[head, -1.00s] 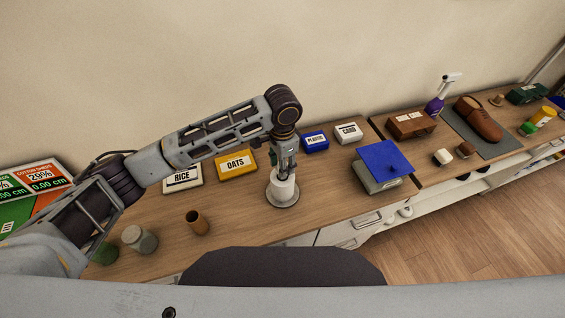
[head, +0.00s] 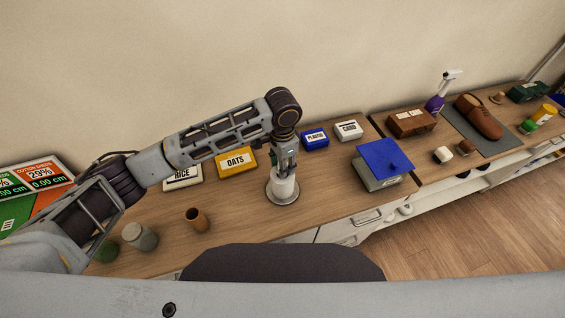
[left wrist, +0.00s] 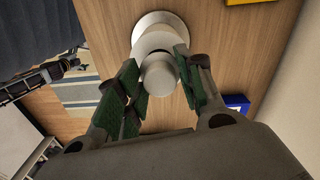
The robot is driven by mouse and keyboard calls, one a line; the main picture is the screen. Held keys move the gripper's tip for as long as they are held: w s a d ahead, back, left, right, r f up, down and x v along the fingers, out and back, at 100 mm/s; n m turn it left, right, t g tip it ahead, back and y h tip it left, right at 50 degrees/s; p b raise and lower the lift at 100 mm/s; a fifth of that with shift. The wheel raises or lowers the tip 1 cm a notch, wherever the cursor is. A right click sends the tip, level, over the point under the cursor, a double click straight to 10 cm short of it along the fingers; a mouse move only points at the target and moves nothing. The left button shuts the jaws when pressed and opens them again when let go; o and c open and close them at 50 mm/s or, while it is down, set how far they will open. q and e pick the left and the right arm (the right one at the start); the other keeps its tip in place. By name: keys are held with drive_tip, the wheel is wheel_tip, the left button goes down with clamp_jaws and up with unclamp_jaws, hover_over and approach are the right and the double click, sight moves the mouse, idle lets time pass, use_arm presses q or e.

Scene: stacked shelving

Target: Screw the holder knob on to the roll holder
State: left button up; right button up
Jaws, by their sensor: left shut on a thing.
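The roll holder stands upright on the wooden counter, with a round grey base (head: 283,199) and a white roll (head: 284,188) around it. In the left wrist view its pale base (left wrist: 160,19) shows behind the roll. The holder knob (left wrist: 159,74) is a pale round piece at the top of the holder, between my left fingers. My left gripper (head: 286,165) points down over the holder and is shut on the knob. It also shows in the left wrist view (left wrist: 162,84). Whether the knob's thread is engaged is hidden. My right gripper is not in view.
A yellow OATS box (head: 236,162), a RICE box (head: 183,178) and a blue box (head: 315,139) stand behind the holder. A brown cup (head: 196,219) and a jar (head: 139,237) are at left. Counter around the base is clear.

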use_arm(q)
drive_tip(key=o, duration=0.8)
drive_tip(key=shift+r, duration=5.95)
